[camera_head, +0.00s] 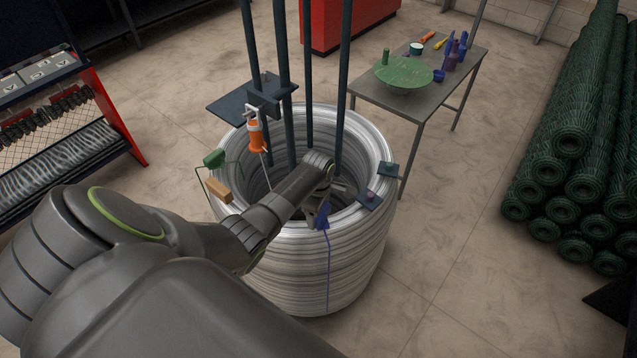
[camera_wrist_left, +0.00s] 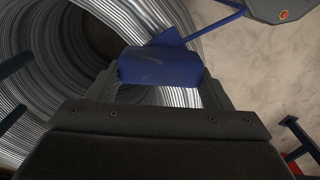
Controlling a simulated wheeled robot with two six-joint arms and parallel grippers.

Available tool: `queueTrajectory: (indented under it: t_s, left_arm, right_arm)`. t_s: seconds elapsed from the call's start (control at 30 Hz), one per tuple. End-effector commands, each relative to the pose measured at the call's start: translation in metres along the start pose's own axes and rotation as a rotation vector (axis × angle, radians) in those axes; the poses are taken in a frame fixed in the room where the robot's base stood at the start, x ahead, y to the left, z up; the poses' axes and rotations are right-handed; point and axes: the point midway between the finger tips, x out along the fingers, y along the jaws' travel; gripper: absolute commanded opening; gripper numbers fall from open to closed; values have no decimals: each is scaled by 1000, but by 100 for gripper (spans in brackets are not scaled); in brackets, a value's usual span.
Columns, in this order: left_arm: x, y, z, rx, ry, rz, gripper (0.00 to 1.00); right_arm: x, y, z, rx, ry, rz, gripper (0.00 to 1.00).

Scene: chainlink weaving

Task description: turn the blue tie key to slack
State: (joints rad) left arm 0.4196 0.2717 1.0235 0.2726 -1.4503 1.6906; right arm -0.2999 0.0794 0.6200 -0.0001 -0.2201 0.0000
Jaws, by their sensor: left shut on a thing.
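The blue tie key (camera_head: 322,215) is at the front right rim of the big silver wire coil (camera_head: 345,262). A thin blue line hangs from it down the coil's outer side. My left gripper (camera_head: 312,208) reaches over the coil from the left and is shut on the key. In the left wrist view the key's blue block (camera_wrist_left: 160,66) sits between the two fingers (camera_wrist_left: 160,88), with a blue strip running off to the upper right. My arm hides part of the coil's opening. My right gripper is not in view.
Dark upright posts (camera_head: 283,80) rise from the coil. Small dark plates (camera_head: 388,169) sit on the right rim. A metal table (camera_head: 425,103) stands behind.

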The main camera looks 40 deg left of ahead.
Motion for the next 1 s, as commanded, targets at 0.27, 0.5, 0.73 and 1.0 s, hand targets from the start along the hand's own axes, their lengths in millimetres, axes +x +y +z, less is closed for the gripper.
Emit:
queueTrajectory:
  t_s: [0.27, 0.5, 0.73, 1.0]
  left_arm:
    - [-2, 2, -1, 0, 4, 4, 50]
    - [-1, 1, -1, 0, 2, 2, 95]
    - [-1, 0, 0, 0, 1, 1, 95]
    - [-16, 2, -1, 0, 2, 4, 95]
  right_arm:
    - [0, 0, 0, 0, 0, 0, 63]
    - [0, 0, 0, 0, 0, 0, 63]
    - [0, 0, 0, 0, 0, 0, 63]
    - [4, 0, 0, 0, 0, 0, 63]
